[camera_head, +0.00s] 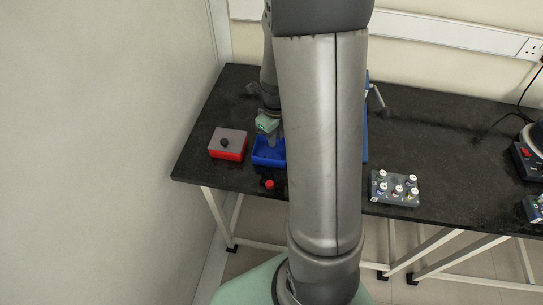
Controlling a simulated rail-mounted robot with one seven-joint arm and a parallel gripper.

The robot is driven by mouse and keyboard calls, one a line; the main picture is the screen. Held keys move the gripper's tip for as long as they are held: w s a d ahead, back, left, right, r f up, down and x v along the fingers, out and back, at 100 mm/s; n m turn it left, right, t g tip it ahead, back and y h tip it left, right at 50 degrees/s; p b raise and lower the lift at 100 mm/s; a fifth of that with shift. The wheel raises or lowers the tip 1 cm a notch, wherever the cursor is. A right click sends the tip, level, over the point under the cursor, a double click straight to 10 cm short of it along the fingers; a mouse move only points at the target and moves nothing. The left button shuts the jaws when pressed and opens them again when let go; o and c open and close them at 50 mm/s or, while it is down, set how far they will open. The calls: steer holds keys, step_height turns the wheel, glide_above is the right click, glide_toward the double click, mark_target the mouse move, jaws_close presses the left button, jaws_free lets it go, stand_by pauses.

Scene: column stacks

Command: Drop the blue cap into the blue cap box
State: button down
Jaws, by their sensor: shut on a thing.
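The blue box (267,157) stands open on the black bench, left of my arm, which hides its right part. My gripper (270,134) points down over the back of the blue box. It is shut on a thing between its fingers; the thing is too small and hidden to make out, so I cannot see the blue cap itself.
A red box (228,146) with a grey lid and dark knob stands left of the blue box. A red cap (269,184) lies in front. A rack of vials (396,188) stands right of my arm. The black bench (450,150) is mostly clear between the rack and the equipment at right.

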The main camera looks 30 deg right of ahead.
steer(key=c, duration=1.3)
jaws_free()
steer(key=shift+r, duration=0.15)
steer(key=shift+w+d+r, duration=0.1)
steer(key=shift+w+r, duration=0.05)
steer(key=shift+r, duration=0.15)
steer(key=r, duration=1.6)
steer(key=shift+s+a+r, duration=0.2)
steer(key=shift+a+r, duration=0.05)
steer(key=shift+r, duration=0.05)
